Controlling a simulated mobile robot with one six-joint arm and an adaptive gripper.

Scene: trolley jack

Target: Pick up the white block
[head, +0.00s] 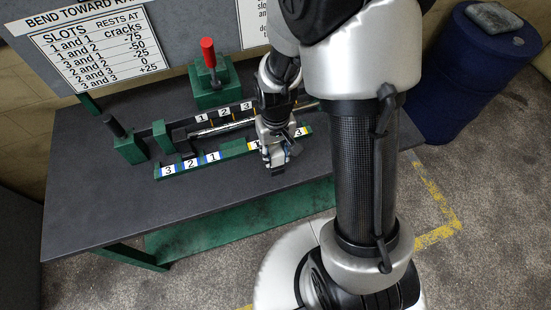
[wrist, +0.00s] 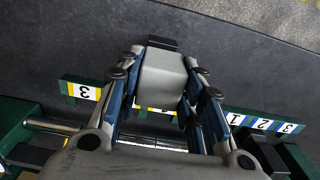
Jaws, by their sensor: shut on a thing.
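The white block (wrist: 162,78) looks light grey in the wrist view and sits between the two fingers of my gripper (wrist: 164,60). The fingers press on its left and right sides. In the head view my gripper (head: 275,158) points down over the front green rail of the bench fixture. The block cannot be made out clearly there. I cannot tell whether the block touches the rail or bench below.
The green front rail (head: 190,166) carries numbered slots. Behind it stand a post with a red handle (head: 208,55) and a post with a black handle (head: 115,128). The dark bench top (head: 90,190) is clear at front left. A blue drum (head: 470,75) stands right.

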